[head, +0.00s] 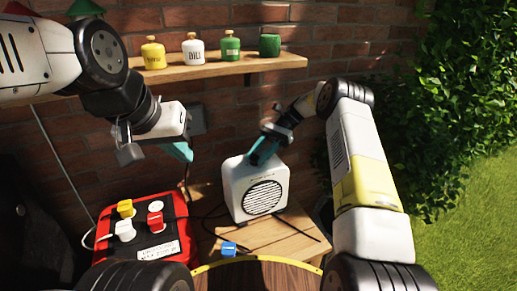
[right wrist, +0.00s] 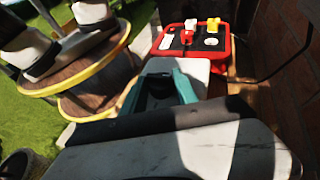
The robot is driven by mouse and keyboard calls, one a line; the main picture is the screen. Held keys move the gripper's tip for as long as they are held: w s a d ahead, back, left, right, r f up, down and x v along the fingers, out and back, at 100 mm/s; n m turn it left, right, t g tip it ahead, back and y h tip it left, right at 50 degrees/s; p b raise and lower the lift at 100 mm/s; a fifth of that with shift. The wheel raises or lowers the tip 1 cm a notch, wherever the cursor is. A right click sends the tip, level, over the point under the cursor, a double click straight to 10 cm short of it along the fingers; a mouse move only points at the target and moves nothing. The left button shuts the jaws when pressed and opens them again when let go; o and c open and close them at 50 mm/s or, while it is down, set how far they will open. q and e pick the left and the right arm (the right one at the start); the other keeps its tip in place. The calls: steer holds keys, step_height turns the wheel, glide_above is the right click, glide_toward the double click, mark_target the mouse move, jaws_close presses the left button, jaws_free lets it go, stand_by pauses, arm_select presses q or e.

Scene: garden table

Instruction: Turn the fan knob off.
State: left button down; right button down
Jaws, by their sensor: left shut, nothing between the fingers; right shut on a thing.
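The white fan (head: 257,190), a box with a round dark grille, stands on the wooden table. My right gripper (head: 264,152) reaches down onto the fan's top and is shut on the fan knob there. The fingers hide the knob in the head view. In the right wrist view the teal fingers of my right gripper (right wrist: 163,92) are close around something dark, against the fan's pale top (right wrist: 192,68). My left gripper (head: 180,151) is shut and empty, in the air left of the fan, in front of the brick wall.
A red power box (head: 178,211) with coloured plugs stands left of the fan. A small blue item (head: 229,248) lies on the table (head: 268,238) in front. A wall shelf (head: 215,70) holds several bottles above. Dark cables run beside the fan.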

stand_by(0.4)
steer(key=c, duration=1)
jaws_free()
steer(key=shift+o, duration=0.2)
steer(key=shift+r, duration=0.1)
steer(key=shift+r, duration=0.25)
steer(key=r, duration=0.1)
steer(key=s+r, duration=0.1)
steer(key=r, duration=0.1)
steer(key=s+r, duration=0.1)
steer(key=s, duration=1.4)
steer(key=shift+a+r, duration=0.15)
steer(key=shift+r, duration=0.05)
